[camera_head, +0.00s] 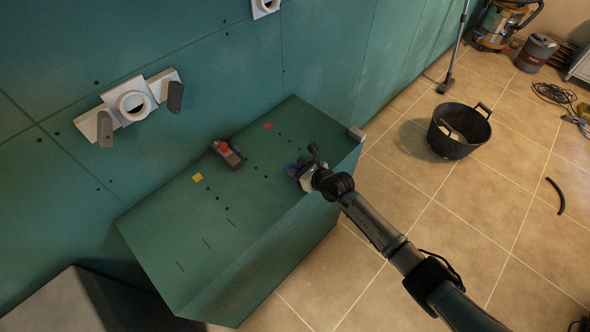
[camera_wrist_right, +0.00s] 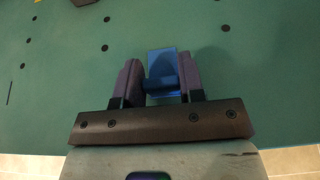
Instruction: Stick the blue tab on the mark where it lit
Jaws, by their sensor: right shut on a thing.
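My right gripper (camera_head: 299,169) is over the top of the green box (camera_head: 160,228), toward its right end. In the right wrist view, its two fingers (camera_wrist_right: 160,82) are shut on the blue tab (camera_wrist_right: 162,62), which sticks out past the fingertips. I cannot tell whether the tab touches the green surface. Several small dark dots, one of them a mark (camera_wrist_right: 105,48), lie on that surface. No mark is visibly lit. A red tab (camera_head: 268,126) and a yellow tab (camera_head: 198,177) lie flat on the box top. My left gripper is out of view.
A grey tool with a red part (camera_head: 226,153) lies on the box near the wall. A small grey block (camera_head: 357,134) sits at the box's right corner. White fittings (camera_head: 130,101) are on the green wall. A black bucket (camera_head: 458,131) stands on the tiled floor.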

